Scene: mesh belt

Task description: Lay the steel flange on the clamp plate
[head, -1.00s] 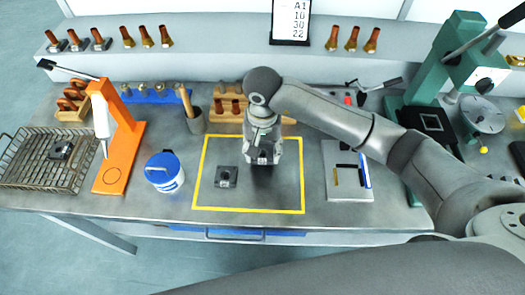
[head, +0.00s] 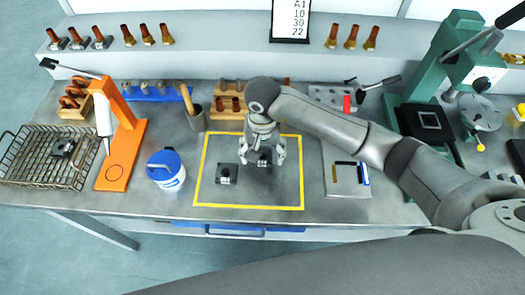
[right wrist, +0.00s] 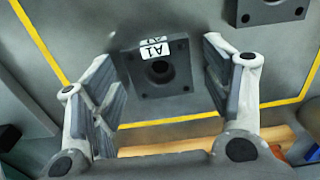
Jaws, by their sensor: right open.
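A dark square steel flange (head: 264,160) with a round centre hole lies inside the yellow outline on the bench. In the right wrist view the flange (right wrist: 178,86) has a white tag reading A1. My right gripper (head: 262,157) is open over it; in the right wrist view its fingers (right wrist: 162,90) stand apart on either side, with visible gaps. A similar flange (head: 226,174) lies to the left, also inside the outline. The perforated plate with a red-tipped clamp (head: 325,93), which looks like the clamp plate, lies at the back right. My left gripper is out of view.
A wire basket (head: 20,172) holding a dark part stands far left, beside an orange stand (head: 122,160) and a blue-lidded tub (head: 165,172). A grey tray (head: 345,184) lies right of the outline; a green press (head: 457,65) stands beyond. The outline's front area is clear.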

